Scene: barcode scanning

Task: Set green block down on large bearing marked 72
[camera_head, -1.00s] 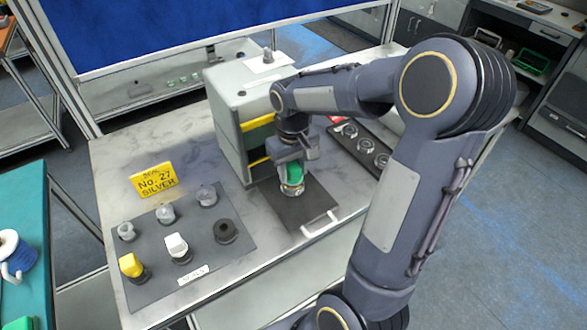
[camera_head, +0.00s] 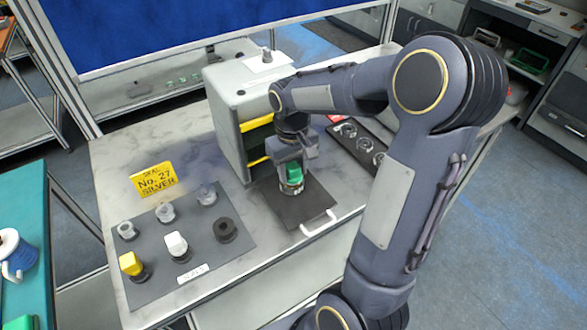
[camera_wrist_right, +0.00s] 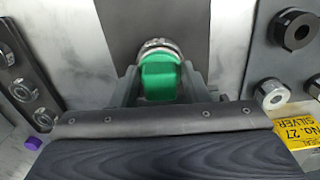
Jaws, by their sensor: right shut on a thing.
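My right gripper (camera_head: 293,174) is shut on the green block (camera_head: 294,172) above the dark mat at the front of the grey cabinet. The block also shows between the fingers in the right wrist view (camera_wrist_right: 160,78). A metallic bearing (camera_head: 292,188) is directly below the block, with small dark marks on its side that I cannot read. Its rim shows just beyond the block in the wrist view (camera_wrist_right: 158,46). I cannot tell whether block and bearing touch. My left gripper is not in view.
The dark mat (camera_head: 301,208) has a white handle (camera_head: 318,223) at its front. The grey cabinet (camera_head: 226,130) stands close behind. A board at left (camera_head: 150,240) holds several seals beside a yellow sign (camera_head: 155,180). Another rack of rings (camera_head: 364,144) lies to the right.

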